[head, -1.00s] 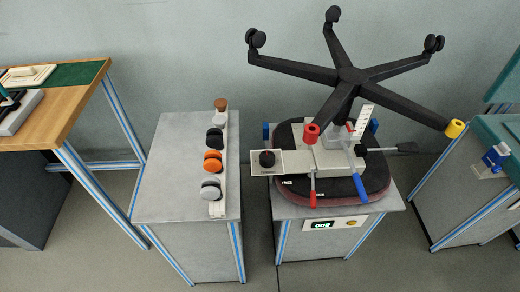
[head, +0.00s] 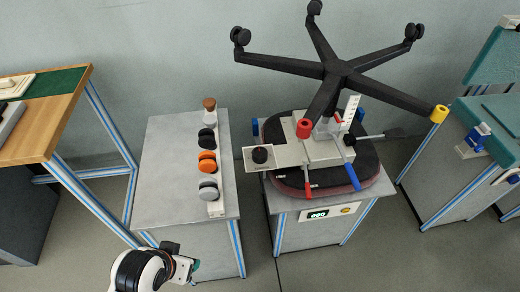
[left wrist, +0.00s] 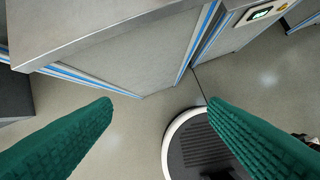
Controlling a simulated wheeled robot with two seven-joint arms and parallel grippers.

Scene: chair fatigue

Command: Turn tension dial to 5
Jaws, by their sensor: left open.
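The tension dial (head: 260,155), a dark round knob, sits on a pale box at the left side of the upturned chair mechanism (head: 322,151) in the head view. Its markings are too small to read. My left gripper (head: 192,266) is low in the head view, below and left of the dial and in front of the grey cabinet. In the left wrist view its two green fingers (left wrist: 160,104) are apart with nothing between them. The dial is not in the left wrist view. My right gripper is not in view.
A strip of caster wheels (head: 208,163) stands on the left grey cabinet (head: 165,165). The chair's five-armed base (head: 338,70) spreads above the mechanism. A display (head: 318,215) is on the cabinet front.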

